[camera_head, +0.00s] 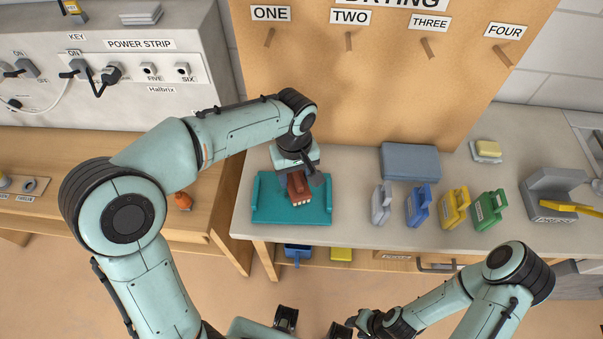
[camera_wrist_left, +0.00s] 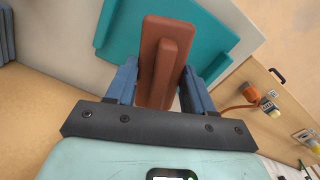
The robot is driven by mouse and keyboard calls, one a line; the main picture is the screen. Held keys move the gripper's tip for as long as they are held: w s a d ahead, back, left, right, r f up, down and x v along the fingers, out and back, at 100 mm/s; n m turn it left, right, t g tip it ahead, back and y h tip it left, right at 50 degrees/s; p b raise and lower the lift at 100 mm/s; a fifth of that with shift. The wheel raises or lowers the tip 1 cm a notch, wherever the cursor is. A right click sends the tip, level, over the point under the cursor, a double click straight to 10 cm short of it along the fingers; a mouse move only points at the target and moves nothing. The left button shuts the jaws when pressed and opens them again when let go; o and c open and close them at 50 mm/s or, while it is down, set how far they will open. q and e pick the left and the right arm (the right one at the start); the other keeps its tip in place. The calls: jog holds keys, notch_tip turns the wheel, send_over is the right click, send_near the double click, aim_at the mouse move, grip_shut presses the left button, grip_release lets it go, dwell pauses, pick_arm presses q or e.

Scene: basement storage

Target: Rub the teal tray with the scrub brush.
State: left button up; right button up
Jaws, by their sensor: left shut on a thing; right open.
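The teal tray (camera_head: 262,208) lies on the grey counter, near its front left corner. My left gripper (camera_head: 300,178) is over the tray and shut on the brown scrub brush (camera_head: 298,190). Pale bristles show at the brush's front end. In the left wrist view the brush (camera_wrist_left: 160,60) sits between the two blue-grey fingers (camera_wrist_left: 158,88), with the teal tray (camera_wrist_left: 212,38) behind it. I cannot tell whether the bristles touch the tray. My right gripper (camera_head: 313,324) is open and low at the bottom edge, partly cut off, away from the counter.
A grey-blue block (camera_head: 409,161) and grey, blue, yellow and green (camera_head: 489,210) handled items stand right of the tray. A yellow sponge-like block (camera_head: 487,150) lies behind them. A pegboard (camera_head: 385,85) rises at the back. The power strip unit (camera_head: 150,68) is at left.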

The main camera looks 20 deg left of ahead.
pick_arm(q)
jog(key=a, duration=0.2)
jog(key=s+a, duration=0.1)
jog(key=a, duration=0.2)
jog(key=shift+s+a+r, duration=0.2)
jog(key=shift+s+a, duration=0.15)
pick_arm(e)
jog(key=shift+s+f, duration=0.15)
jog(key=shift+f, duration=0.1)
pick_arm(q)
notch_tip(320, 180, up, 6)
jog(key=p, duration=0.3)
pick_arm(e)
jog(key=w+r, duration=0.1)
jog(key=r, duration=0.1)
jog(key=w+r, duration=0.2)
jog(key=shift+w+r, duration=0.1)
jog(key=shift+r, duration=0.25)
